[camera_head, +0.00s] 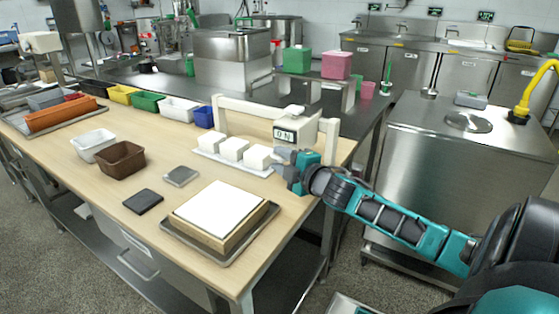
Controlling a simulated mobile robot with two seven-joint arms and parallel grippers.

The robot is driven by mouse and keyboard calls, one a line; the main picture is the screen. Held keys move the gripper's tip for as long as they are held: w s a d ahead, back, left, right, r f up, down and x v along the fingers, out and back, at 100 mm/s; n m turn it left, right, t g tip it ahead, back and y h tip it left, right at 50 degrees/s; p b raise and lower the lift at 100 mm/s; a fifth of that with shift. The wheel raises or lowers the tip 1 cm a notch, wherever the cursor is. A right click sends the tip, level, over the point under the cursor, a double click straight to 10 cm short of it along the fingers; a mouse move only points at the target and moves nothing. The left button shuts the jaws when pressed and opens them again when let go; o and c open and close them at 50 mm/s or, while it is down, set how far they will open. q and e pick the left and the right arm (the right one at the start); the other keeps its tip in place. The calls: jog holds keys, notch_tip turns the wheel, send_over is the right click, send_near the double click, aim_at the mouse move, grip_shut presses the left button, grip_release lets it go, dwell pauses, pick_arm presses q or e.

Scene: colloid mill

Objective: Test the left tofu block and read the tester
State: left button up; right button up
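Three white tofu blocks stand in a row on a white tray (207,157) on the wooden table. The left tofu block (208,142) is farthest from my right gripper; the middle block (234,149) and right block (258,158) follow. The tester (300,124) is a white box on a white frame behind the blocks; its small display (284,135) seems to read "0 N". My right gripper (279,161) is beside the right block, below the tester, with its grey fingers apart and nothing visible between them. Whether it touches the block is unclear. My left gripper is not in view.
A dark pad (143,201), grey pad (181,176), brown bin (121,160) and white bin (93,145) lie left. Coloured bins line the back edge. A steel cabinet (465,165) stands right.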

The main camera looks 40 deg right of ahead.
jog(key=shift+w, duration=0.6)
grip_shut()
jog(key=shift+f, duration=0.1)
